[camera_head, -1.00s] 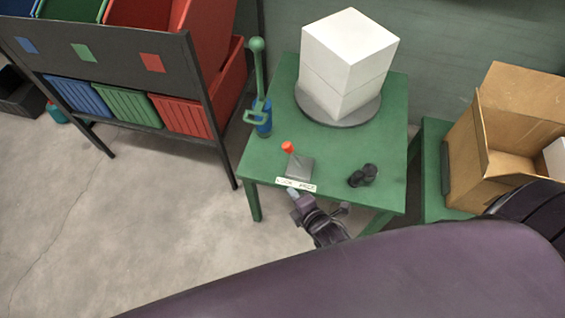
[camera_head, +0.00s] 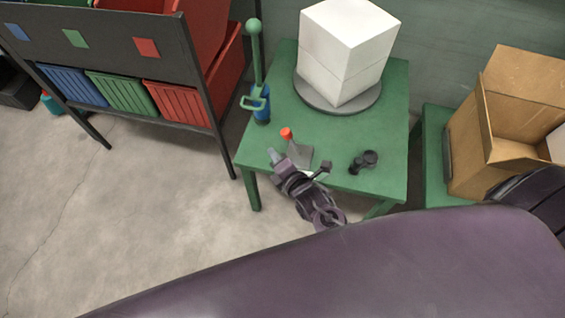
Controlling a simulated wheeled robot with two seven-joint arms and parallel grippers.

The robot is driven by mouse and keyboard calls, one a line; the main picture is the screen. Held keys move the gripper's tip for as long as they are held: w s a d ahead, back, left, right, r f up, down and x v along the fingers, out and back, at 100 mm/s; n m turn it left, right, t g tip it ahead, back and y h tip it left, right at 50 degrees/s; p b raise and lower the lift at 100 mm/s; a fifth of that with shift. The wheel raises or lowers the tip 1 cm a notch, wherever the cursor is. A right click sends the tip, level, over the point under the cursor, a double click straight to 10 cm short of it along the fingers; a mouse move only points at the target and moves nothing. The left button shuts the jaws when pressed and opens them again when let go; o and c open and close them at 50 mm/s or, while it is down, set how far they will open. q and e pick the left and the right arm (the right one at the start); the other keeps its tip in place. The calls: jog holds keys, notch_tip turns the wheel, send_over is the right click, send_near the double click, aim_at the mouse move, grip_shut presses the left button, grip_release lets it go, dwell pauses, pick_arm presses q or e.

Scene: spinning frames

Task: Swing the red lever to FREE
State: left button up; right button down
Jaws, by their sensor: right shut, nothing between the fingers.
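The red lever knob (camera_head: 286,133) sticks up from a grey base (camera_head: 300,155) near the front edge of the green table (camera_head: 330,140). The knob sits toward the left side of the base. My right gripper (camera_head: 275,155) is shut and empty, with its tips just in front and to the left of the knob, apart from it in the picture. The gripper covers most of the lever's white label, so its words cannot be read now. My left gripper is not in view.
A white block (camera_head: 346,55) stands on a grey round plate (camera_head: 335,107) behind the lever. A blue and green pump-like device (camera_head: 256,85) is at the table's left edge. A small black object (camera_head: 362,162) lies right of the lever. An open cardboard box (camera_head: 515,110) is farther right.

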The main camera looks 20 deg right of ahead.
aim_at(292, 142)
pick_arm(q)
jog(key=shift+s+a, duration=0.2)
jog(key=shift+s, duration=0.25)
pick_arm(e)
jog(key=w+d, duration=0.3)
jog(key=shift+w+r, duration=0.1)
jog(key=shift+w, duration=0.15)
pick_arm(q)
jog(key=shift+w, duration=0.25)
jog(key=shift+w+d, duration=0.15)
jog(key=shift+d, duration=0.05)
pick_arm(e)
jog(key=shift+s+d+r, duration=0.1)
jog(key=shift+d, duration=0.1)
